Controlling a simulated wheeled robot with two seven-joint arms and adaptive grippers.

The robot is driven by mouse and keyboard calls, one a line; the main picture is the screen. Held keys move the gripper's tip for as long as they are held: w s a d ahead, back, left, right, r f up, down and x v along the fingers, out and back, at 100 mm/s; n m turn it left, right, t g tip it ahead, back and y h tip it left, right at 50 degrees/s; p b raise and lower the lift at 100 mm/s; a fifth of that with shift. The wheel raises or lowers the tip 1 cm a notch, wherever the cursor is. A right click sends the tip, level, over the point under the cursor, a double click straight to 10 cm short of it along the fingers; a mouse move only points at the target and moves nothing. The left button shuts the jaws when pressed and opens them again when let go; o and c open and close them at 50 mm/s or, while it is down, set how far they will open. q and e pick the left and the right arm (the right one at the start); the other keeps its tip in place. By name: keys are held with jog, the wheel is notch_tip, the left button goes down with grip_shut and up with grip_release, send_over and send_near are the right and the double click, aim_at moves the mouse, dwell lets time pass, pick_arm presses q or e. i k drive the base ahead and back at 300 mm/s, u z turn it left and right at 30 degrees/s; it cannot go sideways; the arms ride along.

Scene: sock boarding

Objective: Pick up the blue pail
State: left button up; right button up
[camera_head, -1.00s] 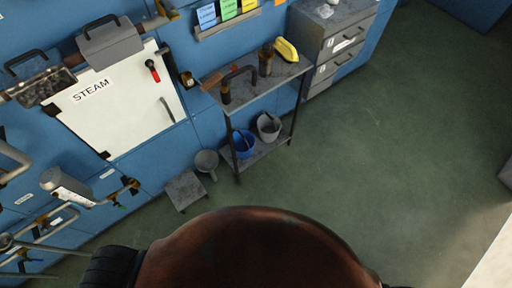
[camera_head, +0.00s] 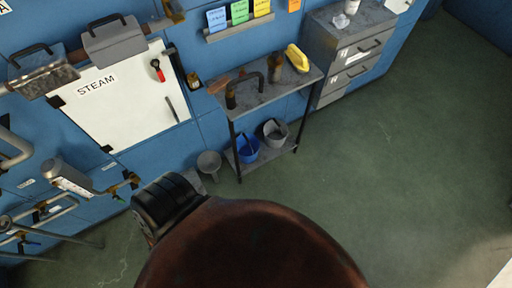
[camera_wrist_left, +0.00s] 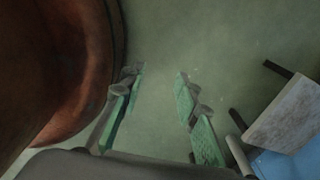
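The blue pail (camera_head: 248,150) stands on the lower shelf of a metal rack (camera_head: 276,92), beside a grey pail (camera_head: 275,132). In the head view, a black link of my left arm reaches up on the left of my brown body, and the gripper itself is hidden. In the left wrist view, my left gripper (camera_wrist_left: 159,76) is open and empty above the green floor, with its green-padded fingers apart. The blue pail does not show in that view. My right gripper is not in view.
A grey funnel-like vessel (camera_head: 209,162) stands on the floor left of the rack. A small grey stool (camera_wrist_left: 290,115) is right of my left gripper, near the blue wall. A drawer cabinet (camera_head: 348,50) stands beyond the rack. The floor (camera_head: 400,180) to the right is clear.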

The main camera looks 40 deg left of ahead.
aim_at(248, 145)
jog(key=i, duration=0.6)
jog(key=u, duration=2.95)
